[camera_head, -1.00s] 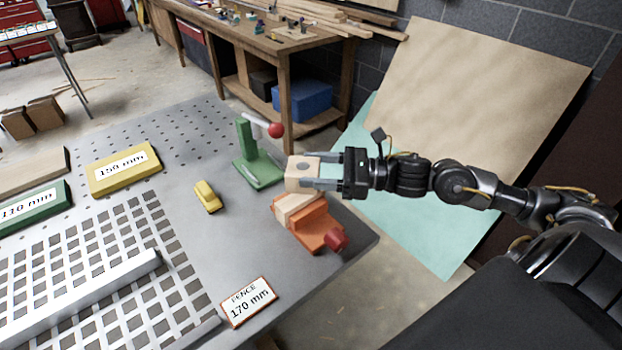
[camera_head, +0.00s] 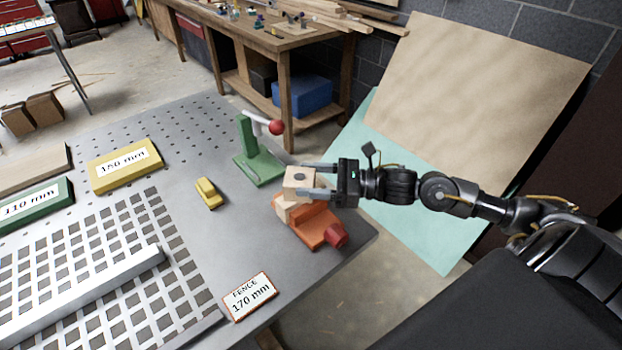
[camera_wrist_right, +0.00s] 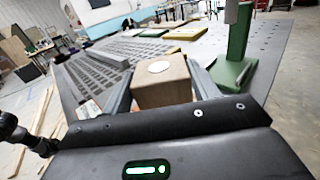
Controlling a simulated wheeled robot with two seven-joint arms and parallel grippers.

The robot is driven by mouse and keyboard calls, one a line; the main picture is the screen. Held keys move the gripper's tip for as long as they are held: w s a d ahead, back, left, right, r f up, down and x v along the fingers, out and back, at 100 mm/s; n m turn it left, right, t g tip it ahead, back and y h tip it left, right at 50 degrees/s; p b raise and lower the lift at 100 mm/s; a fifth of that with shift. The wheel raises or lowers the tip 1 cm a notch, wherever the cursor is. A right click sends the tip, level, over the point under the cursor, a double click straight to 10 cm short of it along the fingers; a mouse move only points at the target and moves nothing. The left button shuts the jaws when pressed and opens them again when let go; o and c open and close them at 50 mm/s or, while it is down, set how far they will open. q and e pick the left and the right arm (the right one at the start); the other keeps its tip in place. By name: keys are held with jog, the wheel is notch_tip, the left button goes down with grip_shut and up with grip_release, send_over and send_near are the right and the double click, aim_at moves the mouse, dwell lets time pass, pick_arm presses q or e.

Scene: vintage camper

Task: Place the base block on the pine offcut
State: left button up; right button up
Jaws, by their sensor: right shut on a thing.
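The base block (camera_head: 299,177) is a pale wooden cube with a round mark on its top face. My right gripper (camera_head: 309,180) is shut on it, one finger on each side. The block also shows between the fingers in the right wrist view (camera_wrist_right: 163,88). The pine offcut (camera_head: 286,212) is a pale wood piece at the orange vise (camera_head: 312,229), right below the block and partly hidden by it. I cannot tell whether the block touches the offcut. My left gripper is not in view.
A green toggle clamp (camera_head: 257,163) with a red knob stands just behind the block. A yellow toy-like piece (camera_head: 208,193) lies to the left. A "FENCE 170 mm" card (camera_head: 249,296) lies near the metal table's front edge. The table between them is clear.

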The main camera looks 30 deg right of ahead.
jog(key=o, duration=1)
jog(key=shift+o, duration=0.2)
jog(key=shift+r+p, duration=0.25)
jog(key=shift+p, duration=0.15)
jog(key=b+v, duration=0.1)
jog(key=v, duration=1.1)
jog(key=shift+f, duration=0.15)
